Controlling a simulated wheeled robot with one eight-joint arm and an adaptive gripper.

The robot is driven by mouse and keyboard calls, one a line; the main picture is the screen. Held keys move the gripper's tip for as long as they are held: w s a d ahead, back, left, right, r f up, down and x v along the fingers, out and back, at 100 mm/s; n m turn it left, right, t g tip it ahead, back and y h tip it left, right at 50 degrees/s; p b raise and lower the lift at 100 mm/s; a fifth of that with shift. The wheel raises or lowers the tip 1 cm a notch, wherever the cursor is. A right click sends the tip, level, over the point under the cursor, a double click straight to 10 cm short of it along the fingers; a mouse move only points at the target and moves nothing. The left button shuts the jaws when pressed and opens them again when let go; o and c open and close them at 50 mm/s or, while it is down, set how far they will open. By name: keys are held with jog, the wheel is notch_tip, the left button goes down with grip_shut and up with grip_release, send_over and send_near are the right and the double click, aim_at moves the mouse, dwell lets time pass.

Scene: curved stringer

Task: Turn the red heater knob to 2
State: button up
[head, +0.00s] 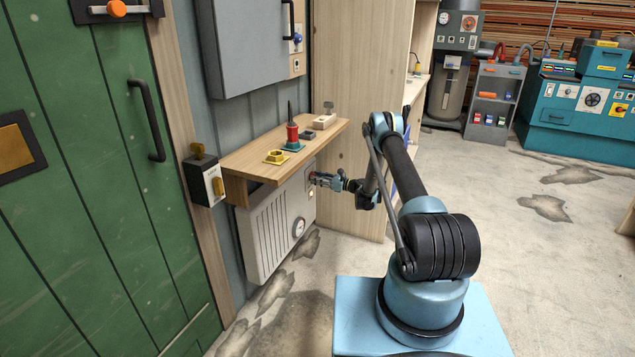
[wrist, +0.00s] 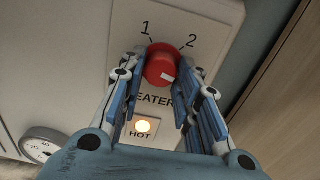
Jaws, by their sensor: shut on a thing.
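The red heater knob (wrist: 162,64) sits on the white panel in the wrist view, below the printed 1 at its upper left and the 2 at its upper right. A short white mark shows on the lower right part of the knob's face; I cannot tell which number the knob is set to. My gripper (wrist: 162,72) is shut on the knob, one blue finger on each side. In the head view my gripper (head: 314,179) reaches the upper right of the white heater (head: 268,232), under the shelf; it hides most of the knob there.
A lit HOT lamp (wrist: 143,125) is below the knob, and a round gauge (wrist: 40,148) is at lower left. A wooden shelf (head: 235,160) with small items overhangs the heater. A wooden side panel (head: 355,100) stands close on the right. Floor is open farther right.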

jog(key=shift+w, duration=0.1)
jog(key=n, duration=1.3)
jog(key=shift+w+d, duration=0.1)
jog(key=shift+n, duration=0.3)
jog(key=o, duration=1.1)
jog(key=shift+c, duration=0.2)
jog(key=v, duration=1.2)
